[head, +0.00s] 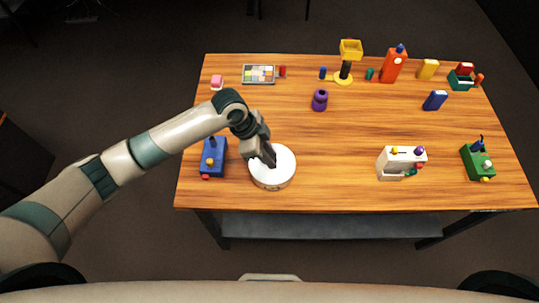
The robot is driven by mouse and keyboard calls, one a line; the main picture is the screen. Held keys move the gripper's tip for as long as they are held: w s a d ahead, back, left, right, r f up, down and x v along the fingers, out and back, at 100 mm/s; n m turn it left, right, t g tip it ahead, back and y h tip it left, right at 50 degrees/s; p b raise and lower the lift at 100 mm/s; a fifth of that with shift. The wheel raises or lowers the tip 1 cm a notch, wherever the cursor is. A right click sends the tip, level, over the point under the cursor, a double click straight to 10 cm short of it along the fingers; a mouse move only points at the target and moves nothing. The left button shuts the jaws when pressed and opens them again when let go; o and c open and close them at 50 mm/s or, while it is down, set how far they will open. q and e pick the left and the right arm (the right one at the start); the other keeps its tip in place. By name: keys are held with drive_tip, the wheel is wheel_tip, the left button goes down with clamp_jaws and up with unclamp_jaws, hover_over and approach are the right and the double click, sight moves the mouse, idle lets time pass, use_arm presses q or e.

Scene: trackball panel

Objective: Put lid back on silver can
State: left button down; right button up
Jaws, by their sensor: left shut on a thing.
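A round white lid (285,163) lies near the front left of the wooden table, seen from above. My left gripper (270,163) points down at its middle and is shut on the lid; the fingers hide the spot they grip. Below the lid's front edge shows a short pale curved wall, which looks like the silver can (274,186). The lid covers the can's top from this view, and I cannot tell whether it rests on the rim or is slightly above it. My right gripper is not in view.
A white panel block (400,162) and a green one (477,160) stand right. A purple object (320,100) is behind. The table's (330,165) middle is clear.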

use_arm(q)
drive_tip(key=shift+p, duration=0.3)
idle(0.4)
drive_tip(key=c, duration=1)
unclamp_jaws()
drive_tip(key=shift+r, duration=0.1)
drive_tip(key=shift+r+p, duration=3.4)
drive_tip(key=shift+r, duration=0.05)
clamp_jaws()
